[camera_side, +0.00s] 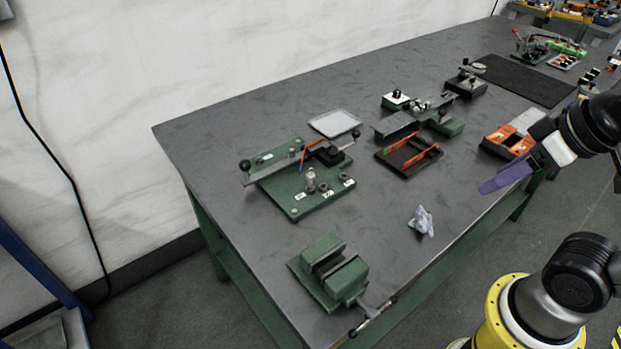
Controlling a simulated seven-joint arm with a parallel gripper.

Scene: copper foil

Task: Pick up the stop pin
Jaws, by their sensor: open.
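A green bending fixture (283,201) with a long lever and black knobs lies on the bench, left of centre. A small upright silver pin (310,179) stands on its front part near several white labels; it looks like the stop pin, but it is too small to be sure. My gripper (488,187) with purple fingers is at the right, above the bench's front edge. It is open and empty, well apart from the fixture and the pin. The gap between its fingers is hard to see from this side.
A green vise (328,275) stands at the near corner. Crumpled cloth or foil (421,222) lies near the front edge. Bench between fixture and cloth is bare.

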